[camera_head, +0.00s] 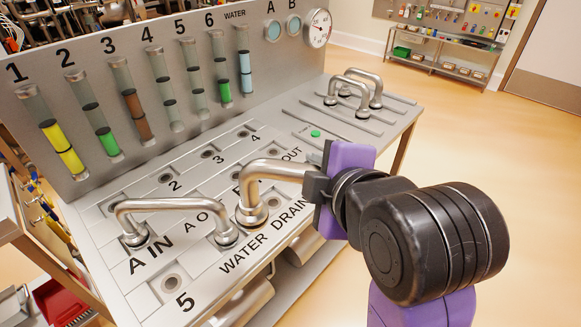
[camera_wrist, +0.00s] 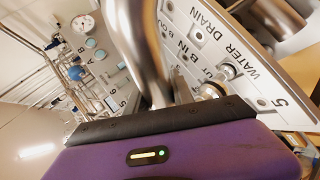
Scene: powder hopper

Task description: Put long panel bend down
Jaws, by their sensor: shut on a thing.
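My gripper (camera_head: 316,187) is shut on a thick steel pipe bend (camera_head: 275,168) above the front right part of the panel (camera_head: 196,262). The bend's near leg points down, and its collar is close to the panel above the WATER DRAIN lettering. I cannot tell whether the collar touches the panel. The bend's other end is hidden behind my gripper. In the wrist view the bend (camera_wrist: 140,45) rises past the black jaw (camera_wrist: 160,122). Another steel bend (camera_head: 178,205) stands on the panel to the left, one leg beside A IN.
Two more bends (camera_head: 362,84) stand at the panel's back right, by slotted strips and a green button (camera_head: 315,133). Behind is an upright board with coloured sight tubes (camera_head: 132,108) and a gauge (camera_head: 319,28). A red bin (camera_head: 62,303) is lower left. The floor at right is clear.

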